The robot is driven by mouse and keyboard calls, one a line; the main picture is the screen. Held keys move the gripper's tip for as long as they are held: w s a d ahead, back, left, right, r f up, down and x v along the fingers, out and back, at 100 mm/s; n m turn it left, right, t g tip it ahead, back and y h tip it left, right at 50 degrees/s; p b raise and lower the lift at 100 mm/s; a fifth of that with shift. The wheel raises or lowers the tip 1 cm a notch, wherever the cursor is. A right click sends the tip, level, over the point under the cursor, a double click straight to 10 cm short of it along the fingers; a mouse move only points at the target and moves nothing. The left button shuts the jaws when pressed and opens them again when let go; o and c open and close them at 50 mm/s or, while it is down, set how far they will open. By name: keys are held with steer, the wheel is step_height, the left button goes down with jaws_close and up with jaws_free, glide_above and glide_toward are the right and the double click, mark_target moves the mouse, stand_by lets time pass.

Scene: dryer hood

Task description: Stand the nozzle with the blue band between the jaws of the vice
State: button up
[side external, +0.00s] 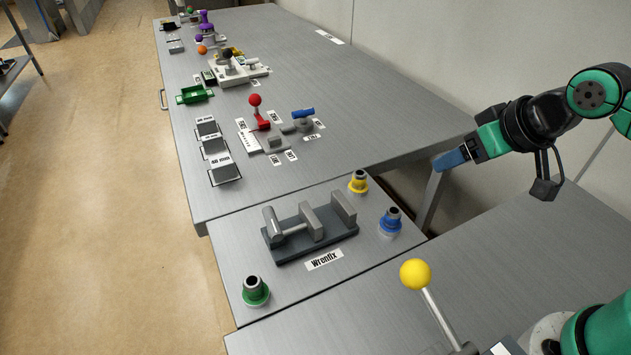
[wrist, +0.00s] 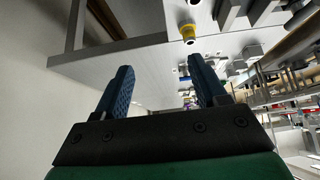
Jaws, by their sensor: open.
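The nozzle with the blue band (side external: 390,224) stands upright on the near bench section, just right of the vice. The vice (side external: 290,252) has a dark base, a screw handle at its left, and two grey jaws with an empty gap between them. Part of the vice also shows at the top of the wrist view (wrist: 232,12). My gripper (side external: 447,160) is raised to the right of the blue-banded nozzle, apart from it. In the wrist view its two blue fingers (wrist: 161,66) are spread with nothing between them.
A yellow-banded nozzle (side external: 358,183) stands behind the vice, and a green-banded nozzle (side external: 256,293) stands at the front left. A lever with a yellow ball (side external: 415,274) rises at the front right. Further back are a red-knobbed lever (side external: 255,101) and black pads (side external: 224,173).

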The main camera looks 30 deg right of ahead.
stand_by(0.4)
steer(key=shift+o, duration=0.5)
steer(key=m+g, duration=0.5)
steer(key=g, duration=0.2)
glide_above(394, 210)
steer(key=f, duration=0.6)
steer(key=shift+s+d+f, duration=0.1)
steer(key=shift+d, duration=0.1)
steer(key=shift+a+f, duration=0.15)
steer(key=shift+f, duration=3.1)
